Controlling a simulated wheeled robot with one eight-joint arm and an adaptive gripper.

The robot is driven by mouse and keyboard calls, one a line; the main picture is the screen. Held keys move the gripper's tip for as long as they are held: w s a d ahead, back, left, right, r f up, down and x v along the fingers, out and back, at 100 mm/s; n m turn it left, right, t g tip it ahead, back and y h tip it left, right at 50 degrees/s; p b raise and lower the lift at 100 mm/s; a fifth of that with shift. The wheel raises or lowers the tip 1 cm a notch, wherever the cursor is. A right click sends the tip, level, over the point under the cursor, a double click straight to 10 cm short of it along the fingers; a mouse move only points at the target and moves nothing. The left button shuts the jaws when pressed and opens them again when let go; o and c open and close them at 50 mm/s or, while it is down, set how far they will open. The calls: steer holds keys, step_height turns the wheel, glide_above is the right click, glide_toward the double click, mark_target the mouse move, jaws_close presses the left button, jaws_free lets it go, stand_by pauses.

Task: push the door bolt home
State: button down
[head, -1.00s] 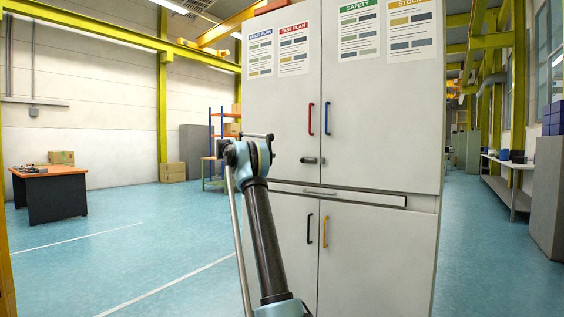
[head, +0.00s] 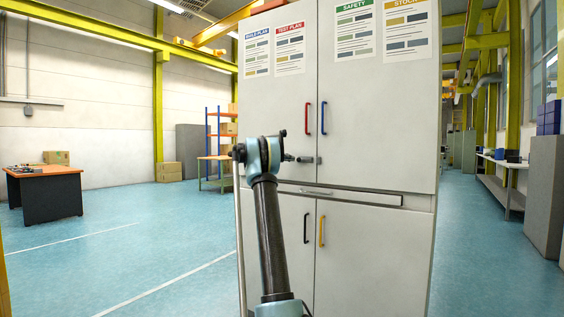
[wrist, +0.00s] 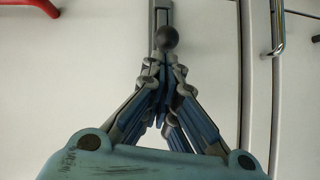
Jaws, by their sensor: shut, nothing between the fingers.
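The door bolt (head: 304,159) is a small grey fitting low on the left upper cabinet door, reaching to about the door seam. In the wrist view the bolt shows as a grey bar (wrist: 161,12) with a round dark knob (wrist: 166,38). My gripper (wrist: 165,68) is shut and empty. Its fingertips sit right at the knob and overlap its lower edge in the picture; I cannot tell whether they touch it. In the head view my gripper (head: 284,157) is just left of the bolt, and my wrist hides what lies behind it.
The cabinet has red (head: 308,118) and blue (head: 323,118) handles above the bolt and a drawer (head: 350,196) below it. The drawer's metal handle (wrist: 278,28) shows in the wrist view. Open floor (head: 130,265) lies to the left.

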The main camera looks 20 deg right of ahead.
steer(key=shift+s+d, duration=0.1)
stand_by(0.3)
steer(key=s+d, duration=0.2)
steer(key=s, duration=0.1)
steer(key=shift+s+d, duration=0.1)
steer(key=shift+d, duration=0.15)
stand_by(0.3)
steer(key=w+a+r, duration=0.2)
steer(key=a, duration=1.1)
